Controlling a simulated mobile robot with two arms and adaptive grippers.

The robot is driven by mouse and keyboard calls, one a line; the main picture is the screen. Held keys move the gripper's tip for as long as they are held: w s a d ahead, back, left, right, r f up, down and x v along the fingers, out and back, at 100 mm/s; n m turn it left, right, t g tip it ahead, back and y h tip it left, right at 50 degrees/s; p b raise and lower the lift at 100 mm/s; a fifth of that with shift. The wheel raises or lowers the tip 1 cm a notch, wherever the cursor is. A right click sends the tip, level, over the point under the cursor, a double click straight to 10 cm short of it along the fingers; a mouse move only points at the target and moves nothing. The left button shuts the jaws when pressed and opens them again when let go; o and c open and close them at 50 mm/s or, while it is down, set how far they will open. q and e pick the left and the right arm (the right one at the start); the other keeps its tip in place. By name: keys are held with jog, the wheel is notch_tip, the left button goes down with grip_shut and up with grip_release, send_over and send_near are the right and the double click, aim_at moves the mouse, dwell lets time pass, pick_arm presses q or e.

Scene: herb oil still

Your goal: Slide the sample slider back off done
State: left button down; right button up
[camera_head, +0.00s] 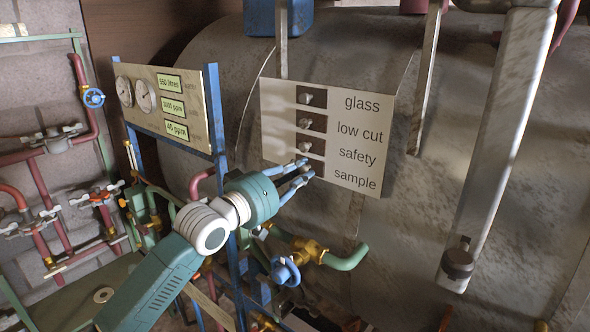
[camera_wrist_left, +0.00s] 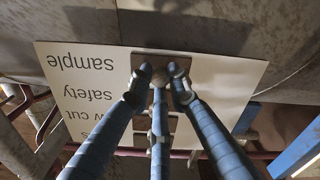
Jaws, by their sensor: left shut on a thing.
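The white panel (camera_head: 275,120) on the tank has slots labelled glass, low cut, safety and sample from top to bottom. The sample slider is in the lowest slot and is mostly hidden by my fingers in the head view. The wrist view shows the panel upside down, with the slider's round knob (camera_wrist_left: 159,76) near the middle of its dark slot. My left gripper (camera_head: 303,170) has its blue fingers closed around that knob; its fingertips also show in the wrist view (camera_wrist_left: 158,84). My right gripper is not in view.
The glass knob (camera_head: 306,98), low cut knob (camera_head: 305,122) and safety knob (camera_head: 305,147) sit just above the gripper. A gauge board (camera_head: 195,118) on a blue frame stands left of the panel. A green pipe (camera_head: 345,260) with brass fittings runs below.

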pick_arm(q)
jog(key=c, duration=1.7)
grip_release()
jog(key=shift+s+d+r, duration=0.1)
jog(key=shift+d+r, duration=0.05)
jog(key=shift+d, duration=0.05)
jog(key=shift+c, duration=0.2)
jog(key=shift+o, duration=0.6)
jog(key=shift+a, duration=0.1)
jog(key=v, duration=1.2)
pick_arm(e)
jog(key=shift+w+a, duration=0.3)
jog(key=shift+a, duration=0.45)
